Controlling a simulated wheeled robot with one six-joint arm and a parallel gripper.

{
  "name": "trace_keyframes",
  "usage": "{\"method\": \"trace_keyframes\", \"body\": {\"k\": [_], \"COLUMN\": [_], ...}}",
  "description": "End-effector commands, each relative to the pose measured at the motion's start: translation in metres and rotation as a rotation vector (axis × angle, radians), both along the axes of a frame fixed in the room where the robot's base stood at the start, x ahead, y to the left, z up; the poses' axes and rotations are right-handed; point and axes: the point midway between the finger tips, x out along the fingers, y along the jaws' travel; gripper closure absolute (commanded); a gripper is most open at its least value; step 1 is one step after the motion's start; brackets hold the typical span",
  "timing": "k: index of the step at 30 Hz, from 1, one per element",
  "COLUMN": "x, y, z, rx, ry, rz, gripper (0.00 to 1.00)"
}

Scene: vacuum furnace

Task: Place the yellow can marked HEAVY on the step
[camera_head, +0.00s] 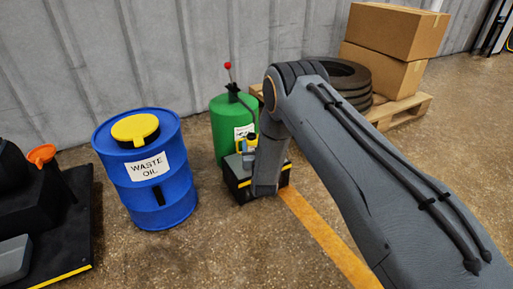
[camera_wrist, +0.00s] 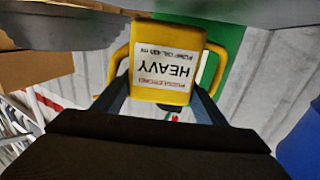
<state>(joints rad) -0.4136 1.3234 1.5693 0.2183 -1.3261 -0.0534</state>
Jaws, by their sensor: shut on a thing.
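The yellow can (camera_wrist: 165,40) fills the upper middle of the wrist view. Its white label reads HEAVY, upside down in that picture. My gripper (camera_wrist: 162,98) is shut on the can, with one dark finger on each side. In the head view, a small part of the yellow can (camera_head: 248,142) shows behind my wrist. The black step (camera_head: 238,188) with yellow edging is on the floor below it, partly covered by my arm. I cannot tell whether the can touches the step.
A green tank (camera_head: 228,115) stands just behind the step. A blue waste oil drum (camera_head: 150,195) stands to the left. Stacked tyres (camera_head: 345,76) and cardboard boxes (camera_head: 395,30) sit on a pallet (camera_head: 405,110) at the back right. Bare floor lies between drum and step.

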Motion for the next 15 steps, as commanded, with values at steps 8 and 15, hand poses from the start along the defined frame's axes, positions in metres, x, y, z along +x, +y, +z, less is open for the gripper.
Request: {"method": "trace_keyframes", "body": {"k": [8, 15], "x": [0.0006, 0.0003], "y": [0.0003, 0.0003], "z": [-0.0154, -0.0181], "rx": [0.002, 0.000], "ry": [-0.003, -0.002], "rz": [0.000, 0.000], "gripper": [0.59, 0.59]}}
